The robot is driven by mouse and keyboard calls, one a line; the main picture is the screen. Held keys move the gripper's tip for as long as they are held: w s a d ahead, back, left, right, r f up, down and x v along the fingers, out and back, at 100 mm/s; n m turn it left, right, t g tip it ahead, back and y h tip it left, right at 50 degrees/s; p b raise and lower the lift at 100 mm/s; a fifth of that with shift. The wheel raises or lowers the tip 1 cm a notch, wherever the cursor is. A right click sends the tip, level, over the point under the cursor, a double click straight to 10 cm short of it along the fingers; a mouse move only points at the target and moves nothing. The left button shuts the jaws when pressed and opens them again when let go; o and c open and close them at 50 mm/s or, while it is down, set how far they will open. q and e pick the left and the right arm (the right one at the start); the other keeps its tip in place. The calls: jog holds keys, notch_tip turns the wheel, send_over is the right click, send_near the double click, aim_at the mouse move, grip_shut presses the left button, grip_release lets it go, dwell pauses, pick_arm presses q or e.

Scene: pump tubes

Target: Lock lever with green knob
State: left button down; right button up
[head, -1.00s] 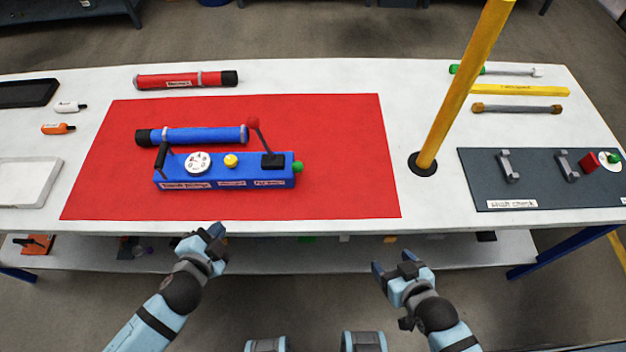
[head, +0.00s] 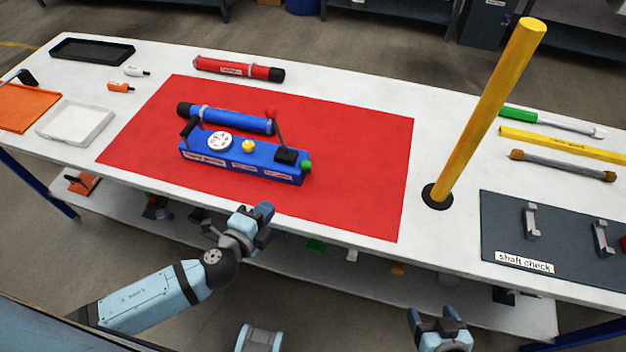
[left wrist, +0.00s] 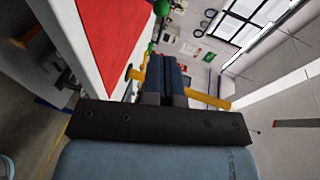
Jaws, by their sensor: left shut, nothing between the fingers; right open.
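A blue pump box (head: 240,160) stands on the red mat (head: 350,190), with a blue tube (head: 240,122) behind it. A lever with a red knob (head: 271,112) rises from the black block at the box's right end. The green knob (head: 307,165) sits on the right end face of the box, below the lever. My left gripper (head: 264,212) is shut and empty, in front of the table edge and below the box; its fingers also show in the left wrist view (left wrist: 166,78). My right gripper (head: 434,318) is open and empty at the bottom, partly cut off.
A yellow post (head: 485,115) rises from the table right of the mat. A grey shaft check board (head: 510,228) lies at the right. A red tube (head: 238,68) lies behind the mat. The mat's front right part is clear. A lower shelf (head: 350,272) runs under the tabletop.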

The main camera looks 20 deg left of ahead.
aim_at(303, 168)
pick_arm(q)
jog(key=shift+d+r, duration=0.1)
jog(key=shift+d, duration=0.3)
pick_arm(e)
jog(key=shift+d, duration=0.45)
pick_arm(q)
jog(key=shift+w, duration=0.1)
pick_arm(e)
jog(key=shift+a, duration=0.15)
pick_arm(q)
jog(key=p+x, duration=0.2)
jog(key=x, duration=1)
jog(key=shift+w+r, duration=0.1)
jog(key=shift+w, duration=0.2)
jog(key=shift+w+d+f, duration=0.2)
jog(key=shift+w+f, duration=0.05)
jog(key=shift+w, duration=0.4)
pick_arm(e)
jog(key=shift+r, duration=1.15)
pick_arm(q)
jog(key=shift+w+r, duration=0.1)
